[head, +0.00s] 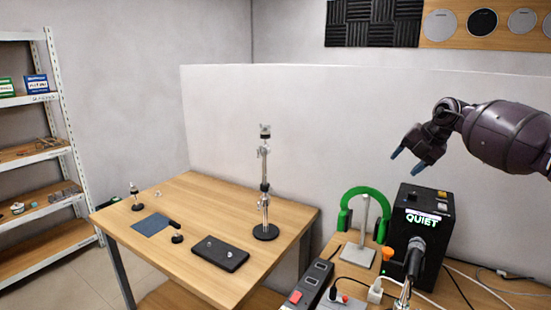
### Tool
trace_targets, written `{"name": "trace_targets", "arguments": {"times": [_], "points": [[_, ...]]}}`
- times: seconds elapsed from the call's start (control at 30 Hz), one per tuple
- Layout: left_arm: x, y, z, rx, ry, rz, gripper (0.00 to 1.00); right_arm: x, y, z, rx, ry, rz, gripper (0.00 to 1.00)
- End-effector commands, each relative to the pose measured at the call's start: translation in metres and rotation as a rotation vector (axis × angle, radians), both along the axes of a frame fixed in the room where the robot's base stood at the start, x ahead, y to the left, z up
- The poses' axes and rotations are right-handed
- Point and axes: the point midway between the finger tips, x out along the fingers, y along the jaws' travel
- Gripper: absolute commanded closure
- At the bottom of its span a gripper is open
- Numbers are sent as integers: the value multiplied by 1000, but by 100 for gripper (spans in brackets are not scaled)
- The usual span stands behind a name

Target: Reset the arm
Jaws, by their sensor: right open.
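My right arm (505,133) comes in from the right edge, raised in front of the pale partition. My right gripper (407,162) points down and to the left, with its two blue-tipped fingers apart and nothing between them. It hangs in the air above and behind the green headphones and the black box, touching neither as far as I can see. My left gripper and left arm are not in view.
A wooden table (190,190) holds a metal stand (264,190), a black plate (220,253) and a blue mesh pad (151,224). Green headphones (346,219) and a black QUIET box (421,205) stand at right. A shelf (62,150) is at left.

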Motion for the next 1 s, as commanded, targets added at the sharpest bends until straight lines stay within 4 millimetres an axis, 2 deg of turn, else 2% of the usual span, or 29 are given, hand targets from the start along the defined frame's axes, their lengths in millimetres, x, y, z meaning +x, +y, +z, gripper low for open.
{"name": "trace_targets", "arguments": {"times": [0.03,0.1,0.2,0.3,0.43,0.53,0.67,0.83,1.0], "points": [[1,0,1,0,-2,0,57,5,29,14,62,-77,62,41],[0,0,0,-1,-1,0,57,10,68,29,162,-187,142,41],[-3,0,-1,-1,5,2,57,9,126,39,331,-327,229,41],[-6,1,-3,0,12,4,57,0,175,39,518,-432,263,41],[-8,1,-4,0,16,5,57,-18,219,28,767,-524,216,41],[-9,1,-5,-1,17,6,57,-32,235,14,925,-550,127,41],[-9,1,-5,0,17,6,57,-48,242,-10,1089,-546,-26,41],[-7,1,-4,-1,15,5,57,-70,235,-52,1244,-490,-259,41],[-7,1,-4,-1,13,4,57,-96,219,-101,1350,-398,-501,41]]}}
